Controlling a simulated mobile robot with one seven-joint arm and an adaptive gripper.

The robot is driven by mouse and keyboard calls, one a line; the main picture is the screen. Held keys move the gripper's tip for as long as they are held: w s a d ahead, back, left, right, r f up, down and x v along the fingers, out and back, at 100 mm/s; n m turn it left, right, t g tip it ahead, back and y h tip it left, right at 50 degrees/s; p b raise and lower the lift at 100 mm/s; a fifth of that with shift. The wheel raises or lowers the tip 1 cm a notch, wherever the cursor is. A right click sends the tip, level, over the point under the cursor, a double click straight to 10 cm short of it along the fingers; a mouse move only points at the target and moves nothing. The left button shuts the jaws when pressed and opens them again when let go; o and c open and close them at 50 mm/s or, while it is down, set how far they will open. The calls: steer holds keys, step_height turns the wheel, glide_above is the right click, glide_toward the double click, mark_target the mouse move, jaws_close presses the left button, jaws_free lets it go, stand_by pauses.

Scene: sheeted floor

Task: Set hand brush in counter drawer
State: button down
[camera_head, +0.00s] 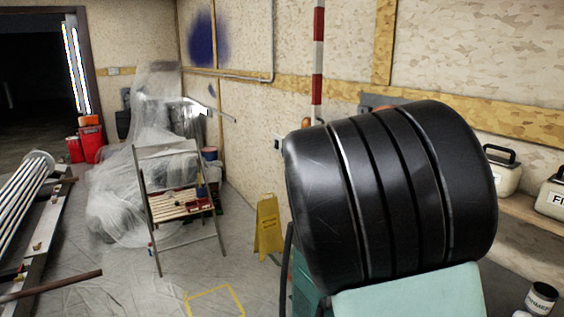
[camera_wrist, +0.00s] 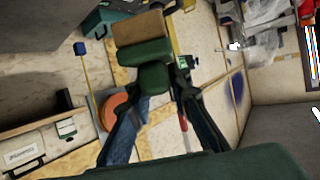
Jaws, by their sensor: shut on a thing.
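In the wrist view my gripper (camera_wrist: 158,100) is shut on the hand brush (camera_wrist: 143,52). The brush has dark green parts and a tan block of bristles (camera_wrist: 141,27) at its far end. It is held up in the air, and part of it is hidden between the fingers. In the head view I see neither the gripper nor the brush. I cannot make out the counter drawer in either view.
In the head view a large black ribbed shape blocks the right middle. A shelf with white containers (camera_head: 554,196) runs along the right wall. A folding chair (camera_head: 180,201), a yellow floor sign (camera_head: 268,228) and plastic-draped things (camera_head: 128,206) stand left. Sheeted floor lies between.

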steer(key=shift+w+r, duration=0.2)
steer(key=shift+r, duration=1.7)
steer(key=shift+d+f, duration=0.1)
